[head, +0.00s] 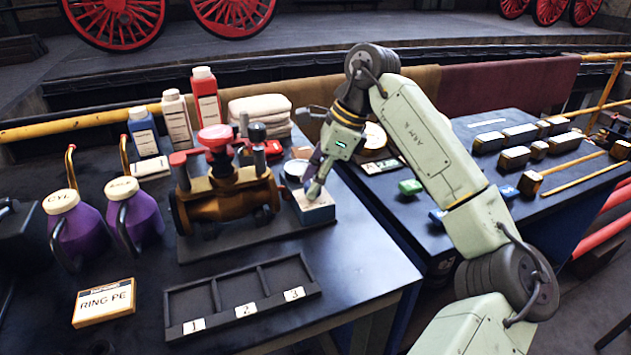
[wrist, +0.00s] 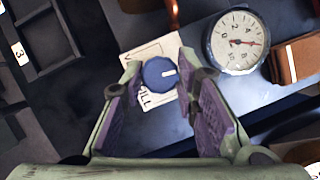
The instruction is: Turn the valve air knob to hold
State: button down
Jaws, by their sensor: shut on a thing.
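The valve air knob (wrist: 158,73) is a round dark blue knob with a short white mark, which points right in the wrist view. It sits on a pale label plate (wrist: 150,50); letters like "ILL" show below the knob, and the other lettering is covered or unreadable. My gripper (wrist: 159,68) is shut on the knob, one fingertip at each side. In the head view my gripper (head: 313,188) reaches down to the top of a small blue box (head: 318,214), and its fingers hide the knob there.
A round gauge (wrist: 237,41) with a red needle stands close by the knob. A brass valve body (head: 230,195) with red handle is left of the box. A three-slot tray (head: 240,295) lies in front. Purple jugs (head: 75,228) and bottles (head: 176,118) stand farther left.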

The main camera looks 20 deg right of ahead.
jog(key=shift+n, duration=0.6)
jog(key=shift+g, duration=0.3)
jog(key=c, duration=1.2)
grip_release()
jog(key=shift+c, duration=0.2)
jog(key=v, duration=1.2)
jog(key=shift+d, duration=0.15)
jog(key=shift+f, duration=0.1)
